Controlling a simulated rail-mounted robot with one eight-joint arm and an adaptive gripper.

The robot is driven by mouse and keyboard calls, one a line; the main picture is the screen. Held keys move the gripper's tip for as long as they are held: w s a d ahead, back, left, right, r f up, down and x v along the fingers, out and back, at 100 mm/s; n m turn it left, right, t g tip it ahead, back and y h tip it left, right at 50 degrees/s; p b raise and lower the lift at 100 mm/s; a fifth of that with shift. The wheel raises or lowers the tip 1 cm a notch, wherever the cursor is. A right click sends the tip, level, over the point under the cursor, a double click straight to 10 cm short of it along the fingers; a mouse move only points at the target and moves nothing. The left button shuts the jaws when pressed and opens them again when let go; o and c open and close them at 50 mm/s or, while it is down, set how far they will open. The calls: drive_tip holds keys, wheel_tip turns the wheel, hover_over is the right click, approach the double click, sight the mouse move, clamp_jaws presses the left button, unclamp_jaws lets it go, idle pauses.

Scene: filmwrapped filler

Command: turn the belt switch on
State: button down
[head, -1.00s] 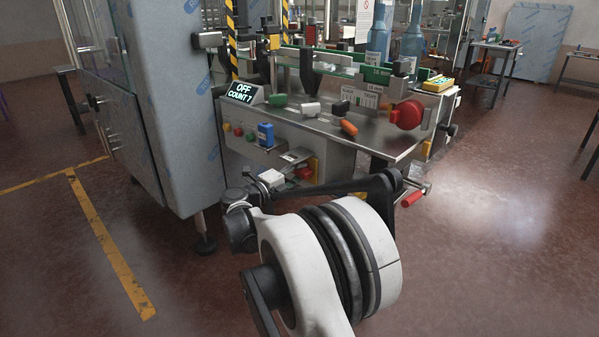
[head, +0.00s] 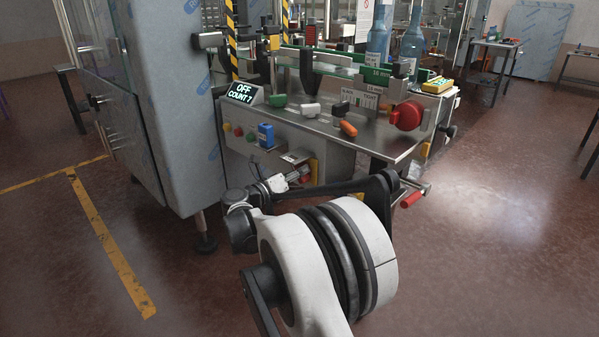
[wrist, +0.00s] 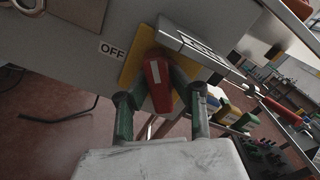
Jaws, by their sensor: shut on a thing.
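The belt switch is a red handle (wrist: 158,88) with a white stripe, on a yellow plate (wrist: 134,62). In the wrist view an OFF label (wrist: 112,50) is left of the plate. My gripper (wrist: 160,80) has a dark green finger on each side of the handle and is shut on it. In the head view my gripper (head: 298,178) is at the front panel of the machine, and the switch handle is mostly hidden there; the yellow plate (head: 313,168) shows beside it. The display (head: 242,94) reads OFF, COUNT 7.
Red, yellow and green buttons and a blue padlock-like piece (head: 265,135) are on the panel to the left. A metal box (wrist: 190,46) juts out close above the handle. The steel worktop (head: 370,146) overhangs the panel. Open floor lies to the right.

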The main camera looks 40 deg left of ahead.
drive_tip(key=m, duration=0.3)
drive_tip(key=shift+m, duration=2)
drive_tip(key=c, duration=1.6)
unclamp_jaws()
drive_tip(key=shift+o, duration=0.2)
drive_tip(key=shift+s, duration=0.1)
drive_tip(key=s+a, duration=0.1)
drive_tip(key=s, duration=1)
drive_tip(key=shift+s, duration=0.4)
